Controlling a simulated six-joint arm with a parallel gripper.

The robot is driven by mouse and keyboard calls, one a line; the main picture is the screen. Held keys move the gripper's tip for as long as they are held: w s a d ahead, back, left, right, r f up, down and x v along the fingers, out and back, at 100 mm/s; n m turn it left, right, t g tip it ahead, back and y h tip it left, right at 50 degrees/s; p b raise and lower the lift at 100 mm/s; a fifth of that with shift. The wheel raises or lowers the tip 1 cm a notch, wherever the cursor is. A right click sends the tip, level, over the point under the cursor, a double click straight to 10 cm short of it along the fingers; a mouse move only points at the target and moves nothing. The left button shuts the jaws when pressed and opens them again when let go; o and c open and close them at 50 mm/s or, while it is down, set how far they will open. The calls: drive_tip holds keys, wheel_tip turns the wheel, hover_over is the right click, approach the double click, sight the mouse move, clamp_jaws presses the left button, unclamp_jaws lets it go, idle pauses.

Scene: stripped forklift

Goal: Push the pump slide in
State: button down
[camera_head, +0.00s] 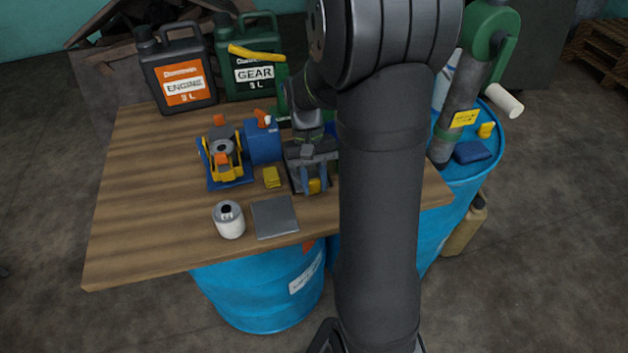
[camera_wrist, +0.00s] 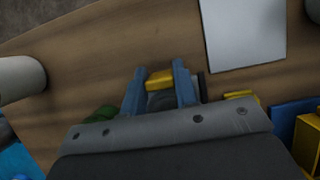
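My gripper (camera_head: 313,182) is low over the right part of the wooden table, with its two blue fingers apart. In the wrist view the fingers (camera_wrist: 160,75) stand on either side of a small yellow block (camera_wrist: 160,79) with a dark grey part behind it. The yellow block also shows in the head view (camera_head: 314,186), by a dark base partly hidden under my gripper. I cannot tell whether this is the pump slide, or whether the fingers touch it. A blue unit with a yellow frame (camera_head: 225,165) stands to the left of my gripper.
A small yellow block (camera_head: 271,177) lies left of my gripper. Engine (camera_head: 181,75) and gear (camera_head: 255,60) cans stand behind. A green hand pump (camera_head: 491,42) stands on the right drum.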

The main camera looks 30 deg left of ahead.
sight(310, 177)
drive_tip(key=shift+w+a, duration=1.75)
drive_tip(key=shift+w, duration=0.05)
drive_tip(key=c, duration=1.1)
unclamp_jaws()
drive_tip(key=shift+r, duration=0.1)
drive_tip(key=v, duration=1.7)
drive_tip(key=shift+r, duration=0.15)
